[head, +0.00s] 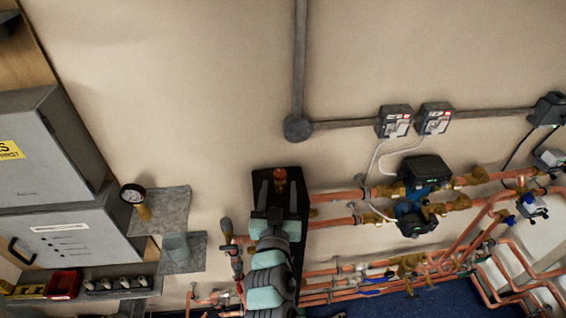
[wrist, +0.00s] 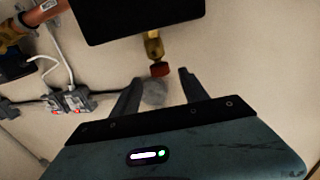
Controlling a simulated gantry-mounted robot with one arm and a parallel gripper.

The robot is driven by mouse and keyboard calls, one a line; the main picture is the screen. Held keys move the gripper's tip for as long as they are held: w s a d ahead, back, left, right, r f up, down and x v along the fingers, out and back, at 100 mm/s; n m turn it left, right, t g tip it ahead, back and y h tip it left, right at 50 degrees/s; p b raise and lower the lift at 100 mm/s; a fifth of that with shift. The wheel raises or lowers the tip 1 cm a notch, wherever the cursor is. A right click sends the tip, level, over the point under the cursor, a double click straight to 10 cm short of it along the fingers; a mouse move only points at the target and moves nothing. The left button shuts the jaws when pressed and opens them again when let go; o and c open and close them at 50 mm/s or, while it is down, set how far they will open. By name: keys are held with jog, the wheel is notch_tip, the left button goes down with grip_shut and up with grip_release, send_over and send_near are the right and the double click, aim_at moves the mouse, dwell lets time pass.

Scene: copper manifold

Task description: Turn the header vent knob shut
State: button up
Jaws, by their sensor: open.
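The header vent knob appears to be the small red knob (wrist: 159,69) on a brass fitting (wrist: 153,46) in the wrist view. It also shows as a reddish-brown cap (head: 280,173) in the head view, just beyond my gripper. My gripper (wrist: 160,77) is open, with one finger on each side of the knob's line and visible gaps between. In the head view, my gripper (head: 279,190) reaches up from below in front of a black panel. I cannot tell whether the fingertips are level with the knob in depth. Nothing is held.
Copper pipes (head: 335,197) with brass valves and a dark pump (head: 425,175) run to the right. Grey switch boxes (head: 395,121) and conduit are on the wall above. The black panel (wrist: 135,15) lies close to the knob.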

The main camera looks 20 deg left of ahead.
aim_at(281, 169)
jog(key=p+x, duration=0.1)
jog(key=x, duration=0.3)
jog(key=p+x, duration=0.1)
jog(key=x, duration=0.3)
jog(key=shift+w+a+r, duration=0.1)
jog(key=shift+a+r, duration=0.05)
jog(key=shift+r, duration=0.05)
jog(key=shift+w+f, duration=0.1)
jog(key=shift+w, duration=0.2)
grip_shut()
